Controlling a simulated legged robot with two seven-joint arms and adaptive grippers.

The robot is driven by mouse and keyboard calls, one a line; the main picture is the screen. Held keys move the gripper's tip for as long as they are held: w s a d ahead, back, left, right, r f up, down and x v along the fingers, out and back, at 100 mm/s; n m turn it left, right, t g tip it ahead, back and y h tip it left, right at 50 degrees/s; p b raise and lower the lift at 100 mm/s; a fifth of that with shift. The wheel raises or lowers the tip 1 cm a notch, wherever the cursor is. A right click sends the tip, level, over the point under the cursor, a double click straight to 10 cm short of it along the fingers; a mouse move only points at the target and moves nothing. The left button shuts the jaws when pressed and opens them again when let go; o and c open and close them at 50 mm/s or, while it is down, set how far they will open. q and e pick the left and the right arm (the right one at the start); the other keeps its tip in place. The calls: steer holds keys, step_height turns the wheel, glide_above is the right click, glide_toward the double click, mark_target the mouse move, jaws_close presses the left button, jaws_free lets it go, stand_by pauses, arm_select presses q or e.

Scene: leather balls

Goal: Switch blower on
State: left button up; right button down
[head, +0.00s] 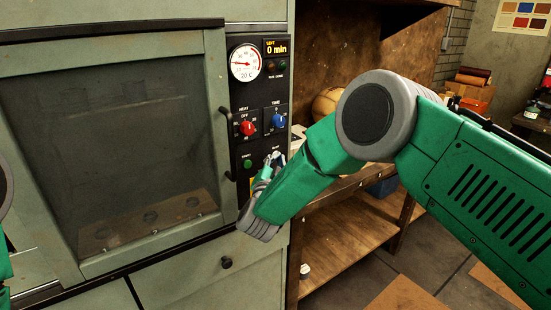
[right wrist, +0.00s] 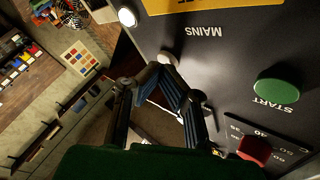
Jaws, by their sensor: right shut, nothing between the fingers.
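The oven's black control panel (head: 240,95) carries a red heat knob (head: 246,128), a blue time knob (head: 279,121) and a green start button (head: 248,164). My right gripper (head: 274,160) is at the panel's lower right, just below a small white label, over the spot where the blower switch would be. In the right wrist view the shut fingertips (right wrist: 168,66) meet beside a pale rounded part; I cannot tell whether they touch it. The fingers partly cover a label there. The start button (right wrist: 278,92) is to their right. My left gripper is out of view.
The oven door (head: 130,140) with its dark window is left of the panel, its handle (head: 226,125) close by. A gauge (head: 246,63) and a display reading 0 min (head: 277,49) are above. A wooden shelf (head: 350,245) stands to the right under my right arm.

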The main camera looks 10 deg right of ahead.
steer(key=shift+d, duration=0.1)
steer(key=shift+s+d, duration=0.2)
steer(key=shift+d, duration=0.15)
steer(key=shift+s+d+p, duration=0.45)
steer(key=shift+s+p, duration=0.05)
steer(key=shift+p, duration=0.05)
steer(key=s+d+p, duration=0.2)
steer(key=s+p, duration=0.1)
steer(key=s, duration=0.2)
steer(key=shift+s, duration=0.35)
